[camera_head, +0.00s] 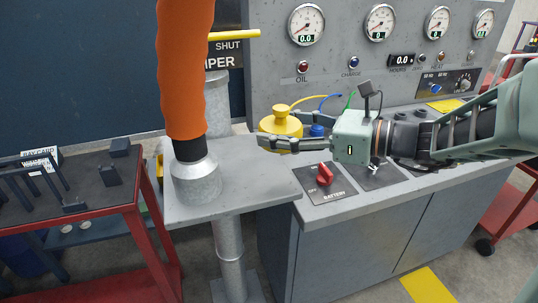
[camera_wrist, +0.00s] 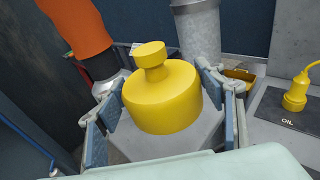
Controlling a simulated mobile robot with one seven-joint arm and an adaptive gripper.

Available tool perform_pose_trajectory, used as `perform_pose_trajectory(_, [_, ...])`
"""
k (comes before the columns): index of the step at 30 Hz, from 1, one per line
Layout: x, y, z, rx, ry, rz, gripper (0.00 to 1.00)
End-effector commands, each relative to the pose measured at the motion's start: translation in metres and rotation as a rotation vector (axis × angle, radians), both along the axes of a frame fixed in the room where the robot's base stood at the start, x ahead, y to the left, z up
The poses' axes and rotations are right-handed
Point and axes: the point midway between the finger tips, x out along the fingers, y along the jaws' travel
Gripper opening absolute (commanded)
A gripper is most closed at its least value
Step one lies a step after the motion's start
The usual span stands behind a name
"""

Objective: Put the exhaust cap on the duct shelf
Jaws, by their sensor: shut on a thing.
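The exhaust cap (camera_head: 282,123) is a wide yellow cylinder with a small knob on top, upright in my gripper (camera_head: 279,130). In the wrist view the cap (camera_wrist: 163,98) sits between the two finger pads of my gripper (camera_wrist: 160,95), which is shut on it. The duct shelf (camera_head: 240,180) is a flat grey plate on a post, left of the bench. The cap is at the shelf's far right side, and grey plate shows below it in the wrist view (camera_wrist: 200,142). Whether its underside touches anything is hidden.
An orange hose (camera_head: 185,70) with a grey metal end (camera_head: 196,180) stands on the shelf's left part. A grey control bench (camera_head: 330,195) with a red battery switch (camera_head: 325,174) lies right. A red cart (camera_head: 150,210) stands left. The shelf's front right is clear.

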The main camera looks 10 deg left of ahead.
Motion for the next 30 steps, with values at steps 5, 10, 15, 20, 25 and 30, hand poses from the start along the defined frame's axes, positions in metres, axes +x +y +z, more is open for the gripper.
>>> perform_pose_trajectory(5, [0.002, 0.026, -0.036, 0.001, 0.005, 0.001, 0.39])
perform_pose_trajectory(10, [0.004, 0.036, -0.048, 0.001, 0.002, 0.0, 0.39])
perform_pose_trajectory(15, [0.005, 0.045, -0.058, 0.001, 0.003, 0.0, 0.39])
perform_pose_trajectory(20, [0.005, 0.045, -0.084, 0.001, 0.006, -0.002, 0.39])
perform_pose_trajectory(25, [0.006, 0.045, -0.088, 0.001, -0.001, -0.002, 0.39])
perform_pose_trajectory(30, [0.005, 0.045, -0.089, 0.001, -0.001, -0.002, 0.39])
